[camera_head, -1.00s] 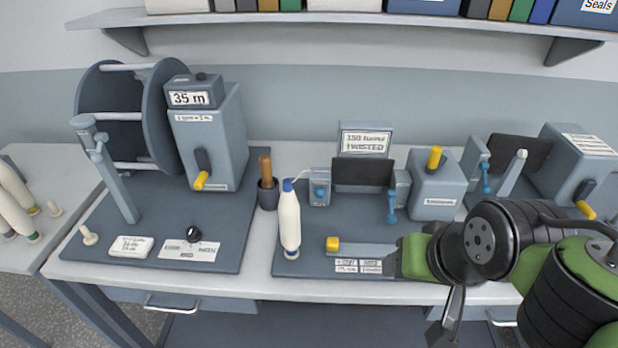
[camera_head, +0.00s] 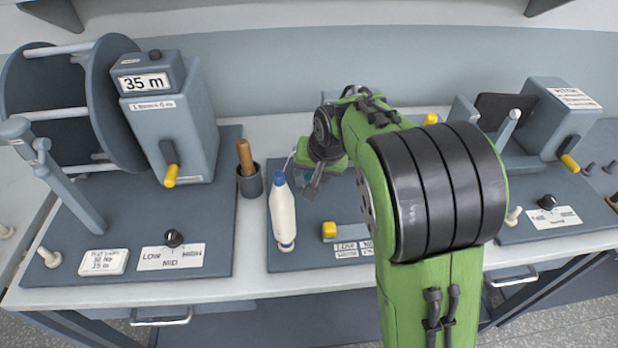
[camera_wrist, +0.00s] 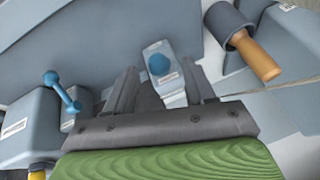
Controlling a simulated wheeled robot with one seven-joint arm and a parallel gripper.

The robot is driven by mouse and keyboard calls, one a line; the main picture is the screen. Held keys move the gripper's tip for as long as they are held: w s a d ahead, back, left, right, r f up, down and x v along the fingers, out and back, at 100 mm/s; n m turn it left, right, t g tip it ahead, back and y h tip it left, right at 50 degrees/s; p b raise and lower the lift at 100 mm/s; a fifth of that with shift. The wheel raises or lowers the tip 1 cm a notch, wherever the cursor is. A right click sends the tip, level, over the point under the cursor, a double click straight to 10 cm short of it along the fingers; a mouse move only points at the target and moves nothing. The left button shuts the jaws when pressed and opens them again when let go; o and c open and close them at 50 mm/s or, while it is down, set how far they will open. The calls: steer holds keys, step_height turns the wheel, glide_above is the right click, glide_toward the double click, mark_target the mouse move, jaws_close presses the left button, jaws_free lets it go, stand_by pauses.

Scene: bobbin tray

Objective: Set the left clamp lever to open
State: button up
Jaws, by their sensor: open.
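The left clamp (camera_wrist: 165,85) of the middle station is a grey block with a blue lever (camera_wrist: 158,64), seen nearly end-on as a round knob in the wrist view. My gripper (camera_wrist: 160,70) is open, its dark fingers on either side of that block; whether they touch it I cannot tell. In the head view my gripper (camera_head: 314,188) is over the station's left part and hides most of the left clamp. The right clamp's lever (camera_wrist: 62,92) is a blue rod with a ball end, apart from my fingers.
A cup (camera_head: 249,183) with a wooden-handled tool (camera_wrist: 255,55) stands beside the clamp. A yellow-ended part (camera_head: 329,230) is nearby. My arm hides the station's right side.

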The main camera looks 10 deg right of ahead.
mark_target(311, 174)
steer(key=x, duration=0.3)
steer(key=shift+w+f, duration=0.15)
steer(key=shift+f, duration=0.1)
steer(key=shift+c, duration=0.2)
jaws_close()
